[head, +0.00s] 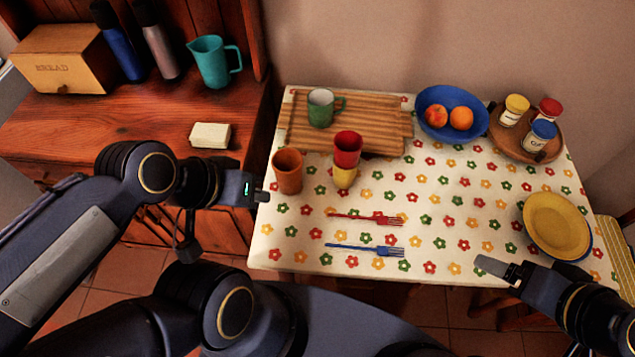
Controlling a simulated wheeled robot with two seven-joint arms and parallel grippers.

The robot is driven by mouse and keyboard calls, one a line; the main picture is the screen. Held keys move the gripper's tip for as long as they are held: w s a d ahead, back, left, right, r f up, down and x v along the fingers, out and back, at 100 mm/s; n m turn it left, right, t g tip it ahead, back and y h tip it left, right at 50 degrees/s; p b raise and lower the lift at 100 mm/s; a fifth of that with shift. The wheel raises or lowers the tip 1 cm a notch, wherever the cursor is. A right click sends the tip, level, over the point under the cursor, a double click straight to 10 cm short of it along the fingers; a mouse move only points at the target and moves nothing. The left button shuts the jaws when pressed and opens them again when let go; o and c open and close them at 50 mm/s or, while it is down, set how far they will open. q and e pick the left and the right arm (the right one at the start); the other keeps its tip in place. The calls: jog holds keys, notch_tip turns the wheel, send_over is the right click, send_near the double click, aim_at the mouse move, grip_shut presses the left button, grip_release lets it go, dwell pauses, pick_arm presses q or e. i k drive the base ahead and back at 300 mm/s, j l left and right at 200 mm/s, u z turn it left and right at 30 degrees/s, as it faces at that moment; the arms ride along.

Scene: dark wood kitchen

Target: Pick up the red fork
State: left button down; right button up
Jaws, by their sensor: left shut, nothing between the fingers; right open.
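The red fork (367,218) lies flat on the flowered tablecloth, its handle to the left and its tines to the right. A blue fork (365,250) lies just below it, roughly parallel and apart from it. My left gripper (262,196) is shut and empty at the left edge of the table, beside the orange cup and left of the red fork. My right gripper (496,268) is open and empty over the front edge of the table, to the right of and below both forks.
An orange cup (288,171) and a red cup (347,149) on a yellow cup (344,177) stand behind the red fork. A green mug (321,108) stands on the wooden board (375,125). A blue fruit bowl (428,96) and yellow plate (557,222) are on the right. Cloth around the forks is clear.

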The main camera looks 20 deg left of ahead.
aim_at(381, 220)
jog(key=k+j, duration=0.15)
jog(key=j, duration=0.15)
jog(key=k+j+u, duration=0.15)
jog(key=j, duration=0.15)
jog(key=k+j, duration=0.15)
jog(key=j, duration=0.15)
jog(key=i+j+u, duration=0.1)
jog(key=j, duration=0.25)
jog(key=i+j+u, duration=0.1)
jog(key=i+j, duration=0.15)
jog(key=j, duration=0.1)
